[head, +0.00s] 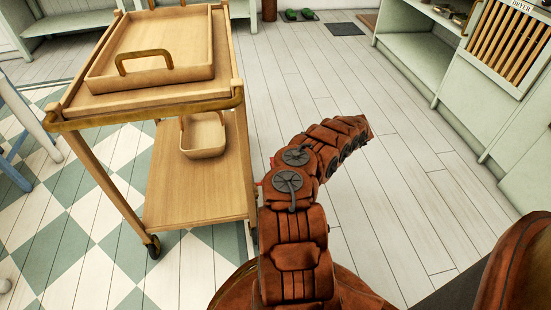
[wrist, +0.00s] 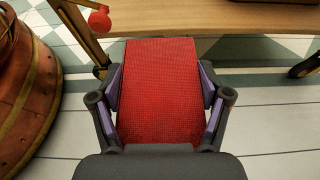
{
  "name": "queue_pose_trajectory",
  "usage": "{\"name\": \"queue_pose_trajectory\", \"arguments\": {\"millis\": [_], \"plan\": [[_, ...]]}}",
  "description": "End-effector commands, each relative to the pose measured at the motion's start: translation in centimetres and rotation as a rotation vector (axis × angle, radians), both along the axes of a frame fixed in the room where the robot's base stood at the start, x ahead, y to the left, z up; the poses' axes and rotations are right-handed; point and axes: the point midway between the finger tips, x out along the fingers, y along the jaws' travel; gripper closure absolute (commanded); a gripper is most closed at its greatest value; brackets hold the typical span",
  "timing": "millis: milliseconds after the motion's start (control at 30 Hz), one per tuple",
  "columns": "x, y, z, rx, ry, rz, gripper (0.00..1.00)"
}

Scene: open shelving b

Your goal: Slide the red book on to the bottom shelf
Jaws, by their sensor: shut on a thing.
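The red book (wrist: 160,85) is held flat between the two purple-grey fingers of my gripper (wrist: 160,90), seen in the wrist view. Its far end points at the front edge of the trolley's wooden bottom shelf (wrist: 230,20). The book's end shows right beside that edge; I cannot tell whether they touch. In the head view the bottom shelf (head: 195,205) is low on the wooden trolley, to the left of my arm. My arm hides the gripper and most of the book there; only small red bits show at the arm's left side.
A small wooden basket (head: 203,145) stands at the back of the bottom shelf; its front part is bare. A handled tray (head: 165,72) lies on the trolley's top. A trolley leg (wrist: 80,30) with a red ball beside it is at the book's left. The plank floor (head: 400,200) on the right is clear.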

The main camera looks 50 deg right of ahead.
Motion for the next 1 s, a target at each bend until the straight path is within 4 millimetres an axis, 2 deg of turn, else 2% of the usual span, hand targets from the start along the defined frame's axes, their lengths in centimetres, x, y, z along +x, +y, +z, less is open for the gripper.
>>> {"name": "queue_pose_trajectory", "arguments": {"millis": [433, 1000], "plan": [[0.4, 0.3, 0.1, -0.002, 0.000, 0.007, 0.65], [3.7, 4.3, 0.0, 0.002, 0.000, 0.006, 0.65]]}}
